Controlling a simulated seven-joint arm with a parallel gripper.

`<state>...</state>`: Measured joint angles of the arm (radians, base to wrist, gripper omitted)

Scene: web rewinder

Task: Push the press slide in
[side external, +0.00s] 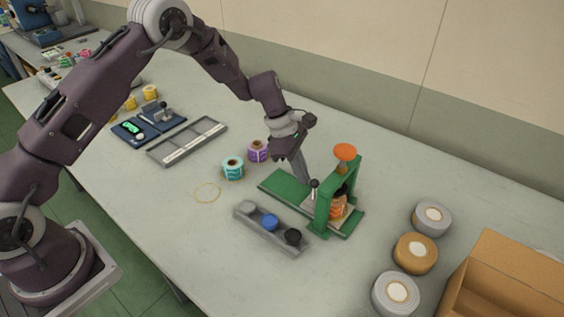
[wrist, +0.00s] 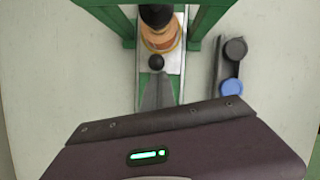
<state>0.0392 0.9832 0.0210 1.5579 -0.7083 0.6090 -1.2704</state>
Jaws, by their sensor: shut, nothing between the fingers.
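The green press (side external: 326,205) stands on the table with an orange round top (side external: 345,152) above its frame. Its slide (wrist: 172,60) is a light plate with a dark ball knob (side external: 314,183) at the near end. An orange and copper roll (side external: 338,205) sits on the slide under the press frame, and it also shows in the wrist view (wrist: 160,38). My gripper (side external: 305,179) is shut and empty, pointing down just behind the knob. In the wrist view its fingertips (wrist: 157,76) are right by the knob (wrist: 156,62); whether they touch it I cannot tell.
A grey holder (side external: 250,226) with grey, blue and black knobs lies close beside the press. Teal (side external: 232,168) and purple (side external: 258,151) rolls stand behind my gripper. Several tape rolls (side external: 415,253) and a cardboard box (side external: 508,280) are at the right.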

